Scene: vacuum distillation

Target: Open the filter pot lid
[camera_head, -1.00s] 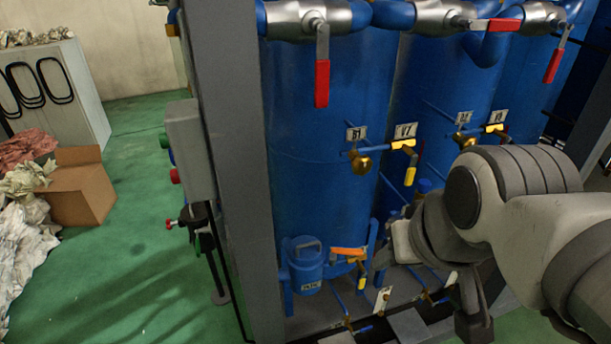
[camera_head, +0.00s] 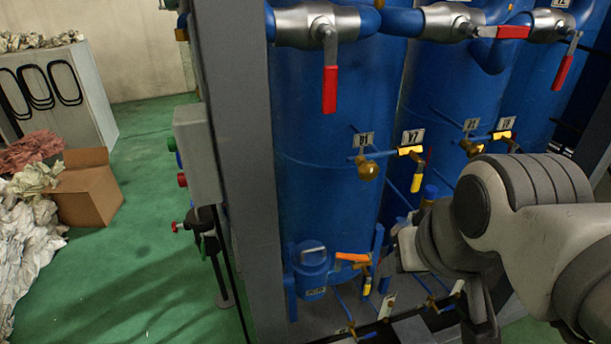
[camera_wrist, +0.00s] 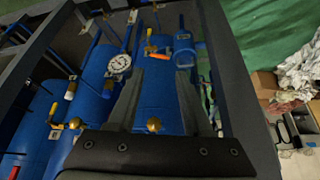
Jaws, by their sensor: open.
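The filter pot (camera_head: 313,284) is a small blue can low at the foot of the large blue tank. Its lid (camera_head: 309,257) has a handle and looks closed. The pot also shows in the wrist view (camera_wrist: 184,55), beyond the fingertips and slightly right of centre. My gripper (camera_head: 388,268) is to the right of the pot in the head view and apart from it. In the wrist view my gripper (camera_wrist: 163,66) is open, with its two fingers spread and nothing between them. The arm partly hides the fingers in the head view.
An orange-handled valve (camera_head: 352,257) stands just right of the pot. A grey post (camera_head: 240,180) rises to its left. Thin pipes and brass valves (camera_head: 368,168) project from the tanks above. A round gauge (camera_wrist: 120,64) is left of the fingers. Green floor (camera_head: 130,260) lies open at left.

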